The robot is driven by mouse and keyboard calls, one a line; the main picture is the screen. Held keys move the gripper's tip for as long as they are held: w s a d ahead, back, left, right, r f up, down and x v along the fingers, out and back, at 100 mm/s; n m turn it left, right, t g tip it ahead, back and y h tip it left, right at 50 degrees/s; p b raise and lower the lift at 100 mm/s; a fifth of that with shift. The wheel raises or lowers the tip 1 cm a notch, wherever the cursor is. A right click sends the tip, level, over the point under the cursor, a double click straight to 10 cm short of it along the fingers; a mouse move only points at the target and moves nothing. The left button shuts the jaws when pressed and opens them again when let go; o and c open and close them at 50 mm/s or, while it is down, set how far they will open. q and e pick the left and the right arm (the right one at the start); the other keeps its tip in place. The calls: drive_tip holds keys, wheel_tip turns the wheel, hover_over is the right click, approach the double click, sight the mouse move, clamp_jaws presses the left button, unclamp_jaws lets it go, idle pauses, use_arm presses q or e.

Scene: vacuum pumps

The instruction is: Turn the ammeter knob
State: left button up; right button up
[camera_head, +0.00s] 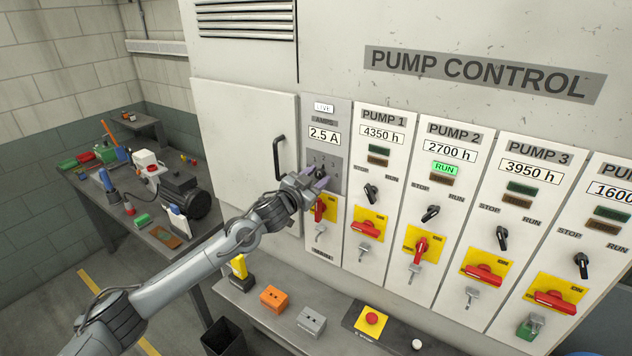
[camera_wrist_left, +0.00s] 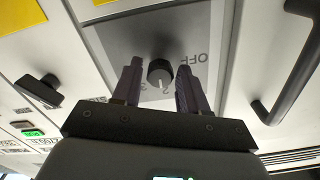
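The ammeter knob (camera_wrist_left: 160,73) is a small black round knob with a white pointer line, on a grey plate (camera_wrist_left: 205,35) marked OFF and with numbers. The ammeter panel (camera_head: 327,110) reads 2.5 A under the word AMPS. My left gripper (camera_head: 318,178) is at the knob in the head view. In the left wrist view its two dark purple fingers (camera_wrist_left: 158,85) stand apart on either side of the knob, with visible gaps to it. The fingers partly hide the plate's markings. My right gripper is not in view.
A red rotary switch (camera_head: 319,209) on yellow sits just below the knob. A black door handle (camera_head: 279,157) is to its left, and the Pump 1 selector (camera_head: 371,193) to its right. A shelf below holds an orange block (camera_head: 273,298) and a red emergency button (camera_head: 371,319).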

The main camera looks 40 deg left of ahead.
use_arm(q)
drive_tip(key=shift+o, duration=1.1)
drive_tip(key=shift+s, duration=0.15)
drive_tip(key=shift+s+p, duration=0.3)
drive_tip(key=shift+s, duration=0.55)
drive_tip(key=shift+d, duration=0.1)
drive_tip(key=shift+s+d+p, duration=0.15)
drive_tip(key=shift+s+p, duration=0.25)
drive_tip(key=shift+s, duration=1.1)
drive_tip(key=shift+s+d+p, duration=0.1)
drive_tip(key=shift+s+p, duration=0.25)
drive_tip(key=shift+s, duration=1.1)
